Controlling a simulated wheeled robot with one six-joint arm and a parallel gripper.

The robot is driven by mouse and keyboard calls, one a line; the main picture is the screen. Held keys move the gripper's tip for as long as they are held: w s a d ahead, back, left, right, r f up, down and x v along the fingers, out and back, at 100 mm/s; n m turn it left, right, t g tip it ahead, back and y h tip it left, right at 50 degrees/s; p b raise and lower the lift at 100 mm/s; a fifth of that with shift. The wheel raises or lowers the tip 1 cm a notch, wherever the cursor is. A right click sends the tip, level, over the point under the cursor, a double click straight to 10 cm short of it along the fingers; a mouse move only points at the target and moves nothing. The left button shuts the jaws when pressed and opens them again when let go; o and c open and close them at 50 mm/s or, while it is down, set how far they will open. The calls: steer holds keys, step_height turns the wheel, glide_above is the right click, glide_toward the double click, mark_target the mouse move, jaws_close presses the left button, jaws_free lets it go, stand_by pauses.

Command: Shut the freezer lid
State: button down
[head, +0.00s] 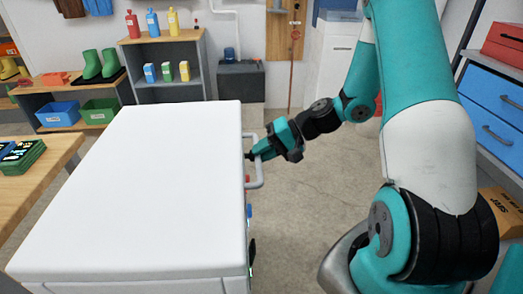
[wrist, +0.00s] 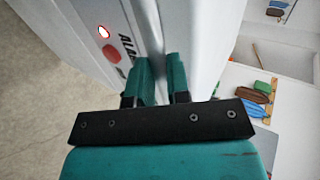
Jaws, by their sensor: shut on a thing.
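The white chest freezer (head: 238,285) stands at the left centre of the head view, with its broad white lid (head: 140,190) lying flat or nearly flat on top. I cannot tell whether a thin gap is left under the lid. A pale loop handle (head: 260,175) sticks out from the lid's right edge. My gripper (head: 254,155) reaches it from the right and is shut on the handle. In the wrist view, my gripper's two teal fingers (wrist: 163,75) stand on either side of the pale handle, close to the freezer's front face. The fingertips are partly hidden.
A wooden table (head: 45,175) stands left of the freezer. Behind are a shelf with bottles and boxes (head: 165,60) and a low shelf with green boots (head: 100,65). A blue drawer cabinet (head: 492,105) stands at the right. Bare floor (head: 310,190) lies right of the freezer.

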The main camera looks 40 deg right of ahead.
steer(key=shift+f, duration=0.45)
steer(key=c, duration=1.1)
jaws_free()
steer(key=shift+f, duration=0.1)
steer(key=p+v, duration=0.2)
steer(key=v, duration=1.5)
steer(key=shift+r, duration=0.25)
steer(key=shift+s, duration=0.1)
